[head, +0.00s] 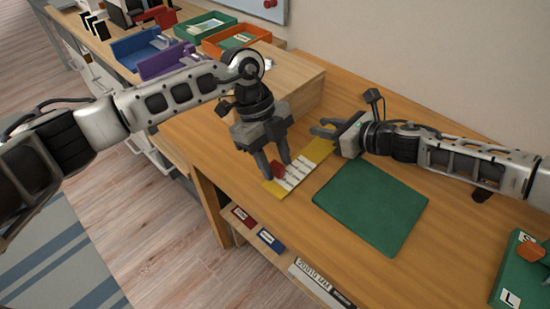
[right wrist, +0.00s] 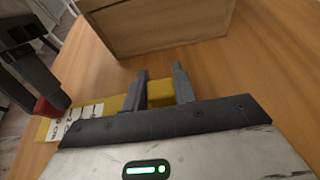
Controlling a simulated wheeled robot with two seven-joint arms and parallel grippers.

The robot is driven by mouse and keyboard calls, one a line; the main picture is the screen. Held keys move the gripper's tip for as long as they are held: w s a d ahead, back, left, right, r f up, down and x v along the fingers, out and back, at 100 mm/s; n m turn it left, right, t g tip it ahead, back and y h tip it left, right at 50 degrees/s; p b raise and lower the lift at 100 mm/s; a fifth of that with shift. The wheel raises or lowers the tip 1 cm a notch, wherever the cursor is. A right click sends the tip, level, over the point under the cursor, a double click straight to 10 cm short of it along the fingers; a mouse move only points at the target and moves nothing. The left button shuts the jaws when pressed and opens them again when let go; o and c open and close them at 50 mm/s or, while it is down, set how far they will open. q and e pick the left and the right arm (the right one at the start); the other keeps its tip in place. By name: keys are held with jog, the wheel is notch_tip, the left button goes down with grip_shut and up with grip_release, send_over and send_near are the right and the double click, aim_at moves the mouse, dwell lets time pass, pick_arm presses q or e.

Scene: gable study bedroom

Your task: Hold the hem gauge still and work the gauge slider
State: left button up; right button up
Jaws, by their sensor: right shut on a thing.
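The hem gauge (head: 316,152) is a yellow strip with white marked plates, lying slantwise on the wooden desk. Its red gauge slider (head: 277,169) sits near the near-left end. My left gripper (head: 275,168) points down over that end, its fingers apart with the slider between or just beside them; contact is unclear. In the right wrist view a left finger partly hides the slider (right wrist: 45,108). My right gripper (head: 322,128) is shut on the gauge's far end; that yellow end (right wrist: 159,94) shows between its fingers in the right wrist view.
A green mat (head: 371,207) lies just right of the gauge. A wooden box (head: 290,85) stands behind my left gripper. Purple (head: 165,61) and orange (head: 237,39) trays are at the back left. A green board (head: 522,275) with lettered tags is at the right front.

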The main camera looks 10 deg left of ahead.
pick_arm(q)
jog(key=shift+f, duration=0.1)
grip_shut()
jog(key=shift+w+d, duration=0.65)
jog(key=shift+w, duration=0.2)
grip_release()
jog(key=v, duration=1.2)
jog(key=shift+s, duration=0.1)
pick_arm(e)
jog(key=o, duration=1.1)
